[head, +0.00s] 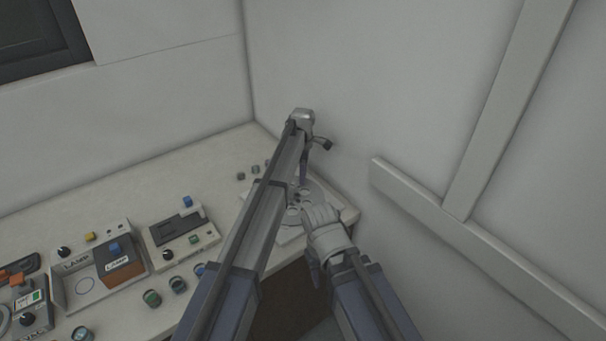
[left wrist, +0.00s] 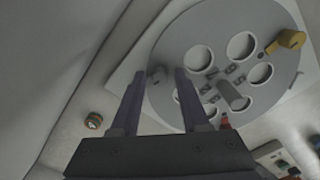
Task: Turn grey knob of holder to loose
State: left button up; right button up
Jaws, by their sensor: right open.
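The holder is a round pale grey disc (left wrist: 190,35) with several holes and printed digits. It also shows partly in the head view (head: 322,197), behind my arms. A grey post (left wrist: 232,97) rises from the disc's middle, and a yellow knob (left wrist: 288,40) sits at the far rim. My right gripper (head: 314,270) is open, below the holder in the head view.
The holder stands at the bench's right corner, close to the wall (head: 340,90). Left of it are a black-topped device (head: 180,228), a lamp box (head: 95,270) and several small jars (head: 152,298). Small grey pieces (head: 255,169) lie behind. The back left bench is clear.

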pick_arm(q)
jog(key=shift+o, duration=0.6)
jog(key=shift+r, duration=0.15)
notch_tip(320, 180, up, 8)
jog(key=p, duration=0.8)
jog(key=shift+f, duration=0.2)
